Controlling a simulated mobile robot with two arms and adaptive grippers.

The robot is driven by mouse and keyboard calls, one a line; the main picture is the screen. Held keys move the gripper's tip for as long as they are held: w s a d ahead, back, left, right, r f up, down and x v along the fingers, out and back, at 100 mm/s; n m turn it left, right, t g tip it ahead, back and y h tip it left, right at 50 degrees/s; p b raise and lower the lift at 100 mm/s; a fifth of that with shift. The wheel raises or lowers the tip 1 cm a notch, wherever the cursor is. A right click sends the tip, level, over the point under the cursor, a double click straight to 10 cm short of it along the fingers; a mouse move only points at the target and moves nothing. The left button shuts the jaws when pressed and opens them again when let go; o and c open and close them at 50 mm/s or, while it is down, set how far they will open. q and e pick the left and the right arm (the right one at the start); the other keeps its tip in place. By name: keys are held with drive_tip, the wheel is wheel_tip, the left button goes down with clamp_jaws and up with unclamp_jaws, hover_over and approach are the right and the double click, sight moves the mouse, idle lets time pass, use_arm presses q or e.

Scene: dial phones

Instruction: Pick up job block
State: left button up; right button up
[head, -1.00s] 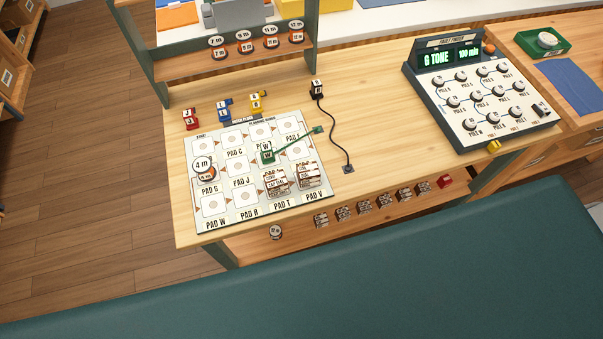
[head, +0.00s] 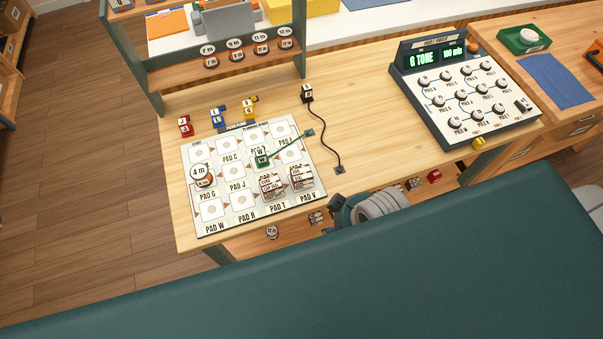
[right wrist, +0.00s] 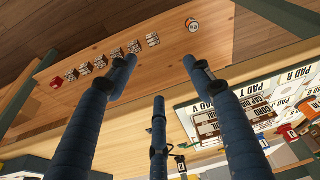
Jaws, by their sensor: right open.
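Several small brown-and-white printed blocks stand in a row on the lower front shelf; I cannot tell which one is the job block. One block (head: 317,218) shows left of my right arm and another (head: 414,184) right of it; the arm hides those between. In the right wrist view the row runs from one block (right wrist: 153,40) to a red block (right wrist: 56,83). My right gripper (right wrist: 157,76) has its fingers spread and empty, pointing toward the shelf, apart from the blocks. In the head view the right gripper (head: 343,213) is partly hidden at the table's front edge. My left gripper is out of view.
A planning board (head: 222,222) holds a 4 m token (head: 199,174), a green W block (head: 262,160) and two printed stacks. A white round token (head: 271,232) lies at the shelf's left. A dial console (head: 465,90) stands at right. The table's middle holds a black cord (head: 327,125).

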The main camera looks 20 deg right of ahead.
drive_tip(key=w+a+r+g+y, duration=0.1)
drive_tip(key=w+a+r, duration=0.3)
drive_tip(key=a+r, duration=0.15)
drive_tip(key=w+a+r+y, duration=0.2)
drive_tip(key=w+a+r, duration=0.2)
drive_tip(key=a, duration=0.2)
drive_tip(key=m+g+h, duration=0.2)
drive_tip(key=h, duration=0.1)
approach(302, 173)
drive_tip(key=shift+s+a+f, duration=0.1)
drive_tip(key=shift+a, duration=0.25)
drive_tip(key=shift+d+h, duration=0.25)
drive_tip(key=shift+h, duration=0.05)
wheel_tip(302, 173, down, 5)
drive_tip(key=shift+f+p, duration=0.1)
drive_tip(key=shift+p, duration=0.55)
drive_tip(key=shift+w+a+f+p, duration=0.15)
drive_tip(key=shift+f+p, duration=0.3)
drive_tip(key=shift+f, duration=0.85)
drive_tip(key=shift+w+a+f+p, duration=0.15)
drive_tip(key=shift+f+p, duration=0.25)
drive_tip(key=shift+f, duration=0.95)
drive_tip(key=shift+d, duration=0.1)
drive_tip(key=c, duration=1)
